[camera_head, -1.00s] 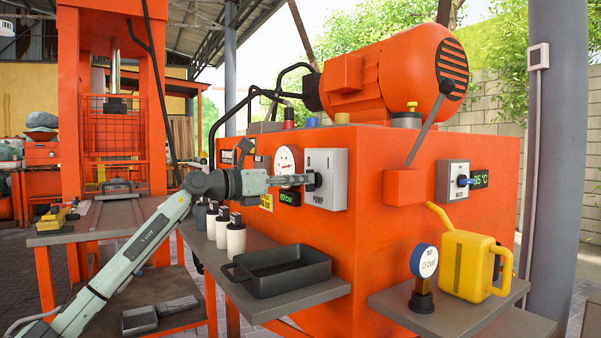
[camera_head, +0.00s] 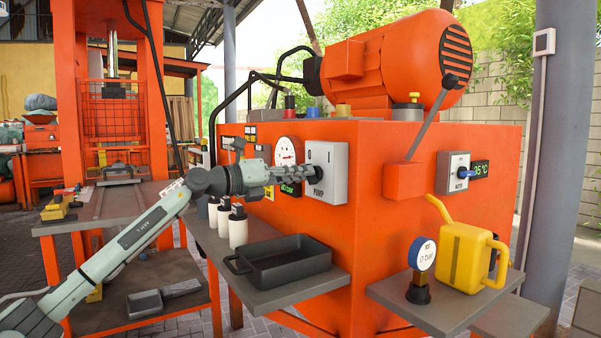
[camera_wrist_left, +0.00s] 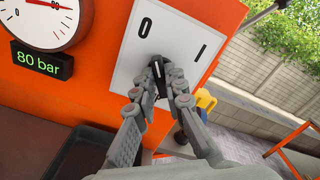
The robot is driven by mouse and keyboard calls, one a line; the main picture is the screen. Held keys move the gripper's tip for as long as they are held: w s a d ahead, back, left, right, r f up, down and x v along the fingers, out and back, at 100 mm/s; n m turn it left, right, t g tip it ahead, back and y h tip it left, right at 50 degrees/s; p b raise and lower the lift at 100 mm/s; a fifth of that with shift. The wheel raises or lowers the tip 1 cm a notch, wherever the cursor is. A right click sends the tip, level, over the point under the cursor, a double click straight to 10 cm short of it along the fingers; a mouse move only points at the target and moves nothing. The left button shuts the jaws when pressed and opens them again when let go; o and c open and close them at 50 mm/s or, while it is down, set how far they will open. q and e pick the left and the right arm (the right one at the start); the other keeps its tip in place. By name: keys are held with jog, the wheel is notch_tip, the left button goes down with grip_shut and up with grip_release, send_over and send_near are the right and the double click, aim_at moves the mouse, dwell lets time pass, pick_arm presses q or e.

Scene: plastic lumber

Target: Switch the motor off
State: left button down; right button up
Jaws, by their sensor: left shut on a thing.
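The large orange motor (camera_head: 385,68) lies on top of the orange cabinet (camera_head: 400,150). A pale switch box (camera_head: 326,158) marked PUMP is on the cabinet's front. My left gripper (camera_head: 306,174) is at this box, shut on its dark knob. In the left wrist view, the gripper (camera_wrist_left: 160,82) has its fingertips on both sides of the knob (camera_wrist_left: 157,69). O and I marks stand on the plate (camera_wrist_left: 173,40) above it. The knob's pale line appears to point towards O, though the fingers partly hide the knob. My right gripper is not in view.
A round gauge (camera_head: 287,152) and an 80 bar display (camera_wrist_left: 42,59) are left of the box. Below are a dark tray (camera_head: 285,262) and white bottles (camera_head: 238,228). A second switch (camera_head: 455,172), yellow can (camera_head: 463,258) and small gauge (camera_head: 421,256) are at right.

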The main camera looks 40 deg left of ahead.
pick_arm(q)
jog(key=c, duration=1.6)
grip_release()
jog(key=shift+s+a, duration=0.1)
jog(key=shift+v, duration=5.9)
